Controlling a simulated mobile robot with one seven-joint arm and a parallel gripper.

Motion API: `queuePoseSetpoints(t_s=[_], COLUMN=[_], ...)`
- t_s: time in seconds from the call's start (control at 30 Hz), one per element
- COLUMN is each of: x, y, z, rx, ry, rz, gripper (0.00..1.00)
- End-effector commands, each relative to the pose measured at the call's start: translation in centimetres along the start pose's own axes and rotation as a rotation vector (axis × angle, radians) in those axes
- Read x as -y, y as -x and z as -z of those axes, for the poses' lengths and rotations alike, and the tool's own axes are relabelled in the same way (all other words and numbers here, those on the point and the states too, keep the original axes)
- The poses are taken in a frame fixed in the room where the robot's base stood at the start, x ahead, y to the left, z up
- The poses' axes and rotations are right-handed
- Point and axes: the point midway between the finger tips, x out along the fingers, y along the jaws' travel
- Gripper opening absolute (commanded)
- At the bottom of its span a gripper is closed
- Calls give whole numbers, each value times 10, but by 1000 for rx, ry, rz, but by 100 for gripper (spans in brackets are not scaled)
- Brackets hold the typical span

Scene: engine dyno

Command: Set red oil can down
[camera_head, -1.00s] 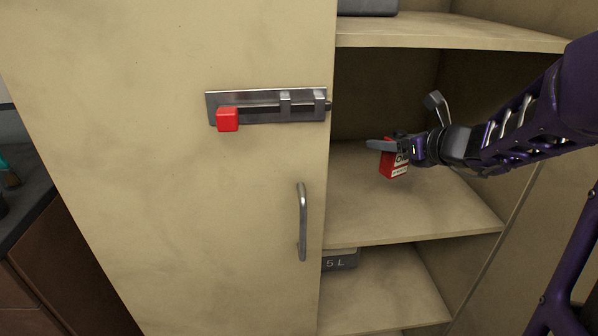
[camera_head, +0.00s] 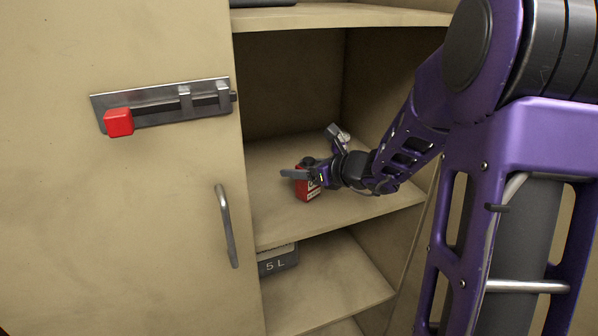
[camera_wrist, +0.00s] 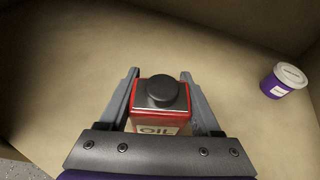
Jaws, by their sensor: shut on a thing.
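The red oil can (camera_head: 306,190) is between the fingers of my gripper (camera_head: 303,175), over the middle shelf (camera_head: 285,217) of the open cabinet. In the wrist view the red oil can (camera_wrist: 160,101) shows its black cap and an "OIL" label, with a finger of my gripper (camera_wrist: 160,82) on each side. My gripper is shut on it. The can looks upright. Its base is at or very close to the shelf surface; I cannot tell whether it touches.
A purple cup with a white lid (camera_wrist: 284,80) stands on the shelf to the right in the wrist view. A cabinet door (camera_head: 160,210) with a red-knobbed latch (camera_head: 119,122) is at left. A grey "5 L" container (camera_head: 278,260) sits on the shelf below.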

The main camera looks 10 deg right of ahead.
Motion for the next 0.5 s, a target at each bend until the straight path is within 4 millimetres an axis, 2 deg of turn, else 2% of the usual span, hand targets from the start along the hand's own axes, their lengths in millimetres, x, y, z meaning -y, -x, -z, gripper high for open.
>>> queuePoseSetpoints(t_s=[0.33, 0.37, 0.5], x=[0, 0, 0], y=[-2, -1, -1], z=[3, 3, 2], rx=[1, 1, 0], ry=[1, 1, 1], rz=[0, 0, 0], gripper=[0, 68, 93])
